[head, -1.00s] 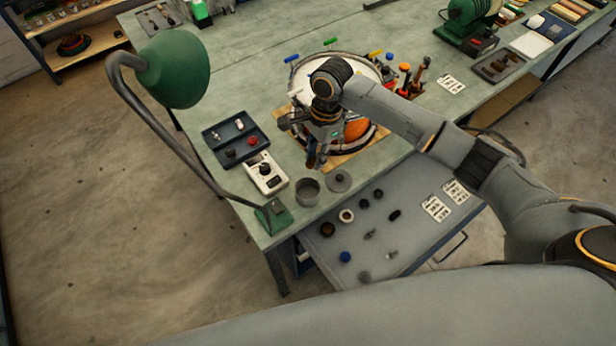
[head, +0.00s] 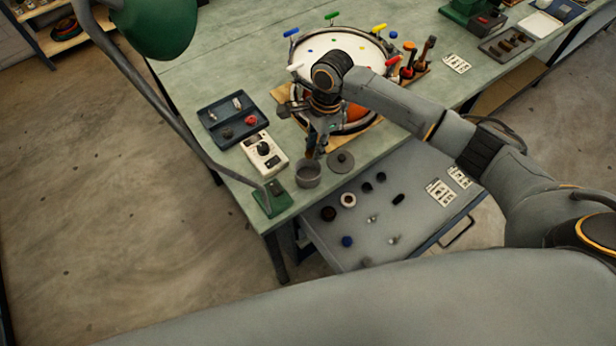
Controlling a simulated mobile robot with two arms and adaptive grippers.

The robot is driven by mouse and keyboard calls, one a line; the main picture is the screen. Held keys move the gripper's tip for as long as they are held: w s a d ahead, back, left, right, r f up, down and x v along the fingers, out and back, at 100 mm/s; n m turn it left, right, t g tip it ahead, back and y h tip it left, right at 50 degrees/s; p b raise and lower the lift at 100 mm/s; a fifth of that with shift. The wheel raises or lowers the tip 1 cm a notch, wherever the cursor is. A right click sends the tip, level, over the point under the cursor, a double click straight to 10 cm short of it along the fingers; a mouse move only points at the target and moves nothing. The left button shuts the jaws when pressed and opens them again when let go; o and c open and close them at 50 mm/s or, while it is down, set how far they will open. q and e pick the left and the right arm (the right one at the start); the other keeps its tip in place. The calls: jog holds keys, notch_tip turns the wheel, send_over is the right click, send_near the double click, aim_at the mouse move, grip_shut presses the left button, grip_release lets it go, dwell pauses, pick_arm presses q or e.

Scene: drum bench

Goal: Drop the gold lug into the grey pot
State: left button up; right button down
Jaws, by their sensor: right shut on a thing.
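The grey pot (head: 308,174) is a small open round can at the front corner of the green bench. Its round grey lid (head: 340,162) lies flat beside it on the right. My right gripper (head: 315,153) points down just behind the pot's rim, close to its mouth. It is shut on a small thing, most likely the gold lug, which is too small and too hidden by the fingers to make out. I see no gold lug lying elsewhere. My left gripper is not in view.
A white meter box (head: 264,153) and a dark blue tray (head: 228,118) stand left of the pot. A drum (head: 364,47) is behind my gripper. A green lamp (head: 150,30) arches at left. An open drawer (head: 400,222) with small parts juts out in front.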

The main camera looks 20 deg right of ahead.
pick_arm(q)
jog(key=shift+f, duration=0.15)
pick_arm(e)
jog(key=c, duration=1.1)
grip_release()
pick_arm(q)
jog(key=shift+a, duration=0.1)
pick_arm(e)
jog(key=r, duration=0.4)
jog(key=d+r, duration=0.1)
jog(key=r, duration=0.6)
jog(key=shift+w+d+r, duration=0.2)
jog(key=shift+d+r, duration=0.2)
jog(key=shift+f, duration=0.1)
